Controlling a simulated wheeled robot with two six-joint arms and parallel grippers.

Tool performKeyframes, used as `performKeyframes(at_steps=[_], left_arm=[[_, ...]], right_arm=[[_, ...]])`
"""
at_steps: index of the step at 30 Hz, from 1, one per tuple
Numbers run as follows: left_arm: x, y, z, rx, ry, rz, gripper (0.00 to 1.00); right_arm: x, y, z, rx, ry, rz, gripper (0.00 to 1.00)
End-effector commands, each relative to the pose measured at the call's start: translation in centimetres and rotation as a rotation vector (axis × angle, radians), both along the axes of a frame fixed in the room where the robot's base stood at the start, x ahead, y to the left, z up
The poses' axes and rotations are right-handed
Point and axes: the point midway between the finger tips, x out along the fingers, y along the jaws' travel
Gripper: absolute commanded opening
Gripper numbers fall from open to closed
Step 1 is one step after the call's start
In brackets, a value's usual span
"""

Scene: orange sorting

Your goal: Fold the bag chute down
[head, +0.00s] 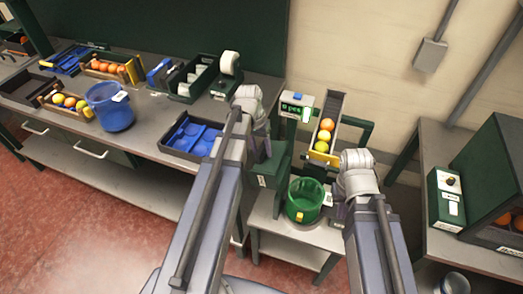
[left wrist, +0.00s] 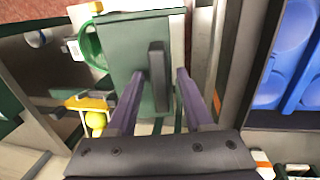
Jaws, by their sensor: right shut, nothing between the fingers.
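The sloping chute (head: 338,108) holds orange and yellow fruit behind a yellow gate (head: 323,158). A green round container (head: 305,201) stands below its front end. My right gripper (head: 337,212) is shut and empty, just right of the green container. Its fingertips are partly hidden by its wrist.
A blue divided tray (head: 193,137) and a blue bucket (head: 110,107) stand on the left bench. A small scale-like display (head: 297,106) stands behind the green box. A right bench holds a green control box (head: 446,198). The low stand (head: 300,232) has some bare top.

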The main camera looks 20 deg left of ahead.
Motion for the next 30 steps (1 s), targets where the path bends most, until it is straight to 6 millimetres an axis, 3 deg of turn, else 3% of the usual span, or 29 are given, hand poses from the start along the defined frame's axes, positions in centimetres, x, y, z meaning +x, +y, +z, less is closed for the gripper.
performKeyframes(at_steps=[2,13,30], left_arm=[[0.0,0.0,0.01,0.0,0.0,0.0,0.41],[0.0,0.01,0.0,0.0,0.0,0.0,0.0],[-0.01,0.02,0.0,0.0,0.0,0.0,0.0]], right_arm=[[0.0,0.0,0.01,0.0,0.0,0.0,0.0],[0.0,0.0,0.0,0.0,0.0,0.0,0.0],[0.0,0.0,0.0,0.0,0.0,0.0,0.0]])
